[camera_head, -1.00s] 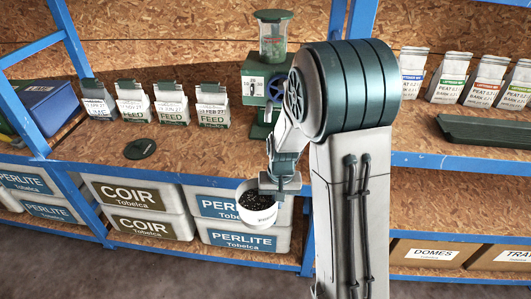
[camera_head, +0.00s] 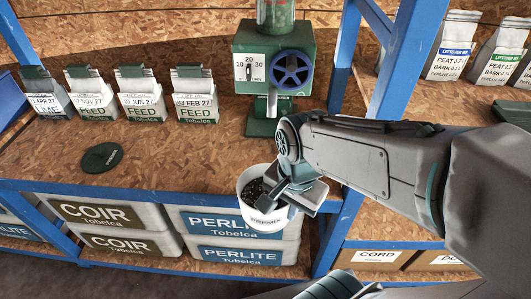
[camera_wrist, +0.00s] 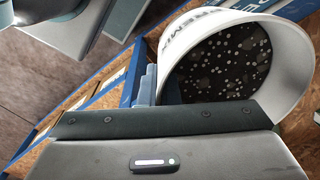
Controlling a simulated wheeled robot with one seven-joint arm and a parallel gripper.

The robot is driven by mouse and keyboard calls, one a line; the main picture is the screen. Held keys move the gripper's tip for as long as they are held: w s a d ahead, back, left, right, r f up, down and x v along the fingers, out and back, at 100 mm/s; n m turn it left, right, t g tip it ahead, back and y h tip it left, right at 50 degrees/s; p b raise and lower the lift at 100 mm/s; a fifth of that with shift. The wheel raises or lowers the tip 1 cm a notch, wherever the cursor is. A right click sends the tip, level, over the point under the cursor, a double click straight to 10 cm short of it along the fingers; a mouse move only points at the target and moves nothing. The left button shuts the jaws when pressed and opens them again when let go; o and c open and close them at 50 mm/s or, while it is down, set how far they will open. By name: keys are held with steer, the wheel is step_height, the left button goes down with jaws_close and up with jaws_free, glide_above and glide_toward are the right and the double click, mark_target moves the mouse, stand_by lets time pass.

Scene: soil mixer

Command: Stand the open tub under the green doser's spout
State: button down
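A white open tub (camera_head: 264,218) labelled PREMIX, with dark speckled mix inside, hangs at the front edge of the shelf in the head view. My gripper (camera_head: 292,198) is shut on the tub's right wall. The wrist view shows the tub (camera_wrist: 288,28) large, with its wall at a finger (camera_wrist: 147,85); the other finger is hidden. The green doser (camera_head: 262,62) stands at the back of the shelf, with a dial, a blue handwheel (camera_head: 291,68) and a spout (camera_head: 271,102) above its green base (camera_head: 268,127). The space under the spout is empty.
A dark green lid (camera_head: 102,157) lies on the shelf (camera_head: 165,168) at left. Several bags (camera_head: 140,95) stand in a row left of the doser. A blue upright (camera_head: 385,85) rises to its right. The shelf between lid and doser is clear.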

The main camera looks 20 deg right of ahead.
steer(key=shift+w+d+r+p, duration=0.15)
steer(key=shift+w+r+p, duration=0.15)
steer(key=shift+p, duration=0.45)
steer(key=w+d+p, duration=0.1)
steer(key=w+p, duration=0.4)
steer(key=w+d+p, duration=0.2)
steer(key=w+p, duration=0.2)
steer(key=w, duration=0.2)
steer(key=w+d+p, duration=0.2)
steer(key=w+p, duration=0.3)
steer(key=shift+w+d+f+p, duration=0.15)
steer(key=shift+f+p, duration=0.15)
steer(key=shift+p, duration=0.05)
steer(key=shift+f, duration=1.75)
steer(key=shift+f, duration=0.2)
steer(key=c, duration=1.6)
jaws_free()
steer(key=shift+c, duration=0.2)
